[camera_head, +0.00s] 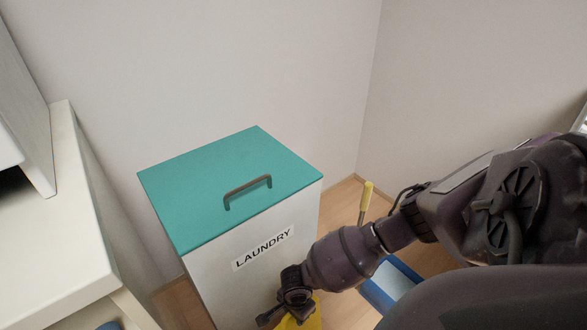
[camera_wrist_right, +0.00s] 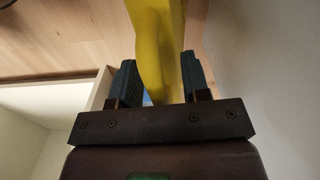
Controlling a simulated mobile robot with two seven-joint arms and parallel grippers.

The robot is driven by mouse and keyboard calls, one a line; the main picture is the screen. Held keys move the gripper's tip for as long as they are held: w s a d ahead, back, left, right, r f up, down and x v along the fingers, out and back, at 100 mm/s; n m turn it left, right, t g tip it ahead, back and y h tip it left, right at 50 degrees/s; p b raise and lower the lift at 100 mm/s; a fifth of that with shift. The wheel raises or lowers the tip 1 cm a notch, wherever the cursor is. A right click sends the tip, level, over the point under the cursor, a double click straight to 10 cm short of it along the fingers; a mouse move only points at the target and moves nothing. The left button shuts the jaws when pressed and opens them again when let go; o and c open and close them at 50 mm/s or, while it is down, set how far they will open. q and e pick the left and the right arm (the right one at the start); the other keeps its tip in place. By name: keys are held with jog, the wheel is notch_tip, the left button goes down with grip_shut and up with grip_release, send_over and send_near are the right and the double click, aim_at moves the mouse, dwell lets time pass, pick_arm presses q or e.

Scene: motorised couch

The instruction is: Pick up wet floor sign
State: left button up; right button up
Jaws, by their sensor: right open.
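The yellow wet floor sign (camera_head: 302,318) shows only as a small patch at the bottom of the head view, beneath my right gripper (camera_head: 290,302) and in front of the laundry bin. In the right wrist view a yellow part of the sign (camera_wrist_right: 156,45) runs down between the two dark fingers of my right gripper (camera_wrist_right: 160,85). The fingers stand apart on either side of it, and a gap shows on the left. The rest of the sign is hidden or out of frame. My left gripper is not in view.
A white laundry bin (camera_head: 213,283) with a teal lid stands right beside my right gripper. A blue-and-white object (camera_head: 393,283) and a yellow-handled tool (camera_head: 366,196) are behind my right arm. A white counter (camera_head: 62,215) is at the left.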

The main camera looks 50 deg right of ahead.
grip_shut()
dwell(0.3)
jog(key=shift+r, duration=0.1)
